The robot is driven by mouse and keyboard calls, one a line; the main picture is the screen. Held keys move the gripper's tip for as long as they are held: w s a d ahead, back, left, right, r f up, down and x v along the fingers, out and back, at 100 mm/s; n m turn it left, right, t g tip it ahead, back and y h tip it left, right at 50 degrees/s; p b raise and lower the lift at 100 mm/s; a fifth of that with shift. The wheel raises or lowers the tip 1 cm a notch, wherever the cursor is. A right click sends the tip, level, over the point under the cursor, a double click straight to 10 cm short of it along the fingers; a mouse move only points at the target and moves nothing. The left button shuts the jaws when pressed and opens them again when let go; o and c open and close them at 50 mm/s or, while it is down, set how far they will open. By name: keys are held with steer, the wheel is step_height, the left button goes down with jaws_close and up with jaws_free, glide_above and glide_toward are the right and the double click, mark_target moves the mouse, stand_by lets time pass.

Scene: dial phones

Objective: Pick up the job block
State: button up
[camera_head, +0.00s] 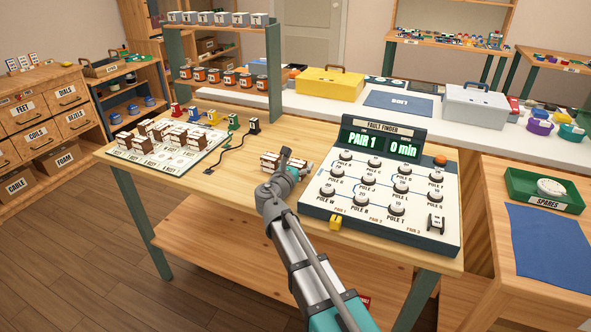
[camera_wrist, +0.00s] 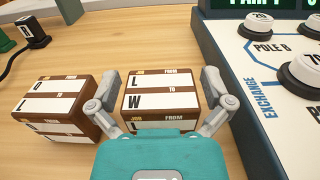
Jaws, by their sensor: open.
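In the wrist view a brown and white job block (camera_wrist: 158,92), lettered L and W after FROM and TO, lies between the two fingers of my gripper (camera_wrist: 160,110). The fingers are open, one on each side of it; I cannot tell whether they touch it. A second job block (camera_wrist: 55,108), lettered Q and L, sits just left of the left finger.
The FAULT FINDER panel (camera_head: 380,185) with several pole knobs stands close to the right of my gripper. A white board (camera_head: 130,155) with several brown blocks lies at the left of the wooden table (camera_head: 200,190).

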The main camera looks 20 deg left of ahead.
steer(key=c, duration=1)
steer(key=shift+r, duration=0.15)
steer(key=shift+r+p, duration=0.95)
steer(key=shift+p, duration=0.15)
steer(key=s+r+p, duration=0.3)
steer(key=s, duration=0.1)
steer(key=s+d+r+p, duration=0.1)
steer(key=s+r+p, duration=0.3)
steer(key=s, duration=0.1)
steer(key=s+r+p, duration=0.3)
steer(key=s, duration=0.2)
steer(key=shift+d+r+p, duration=0.4)
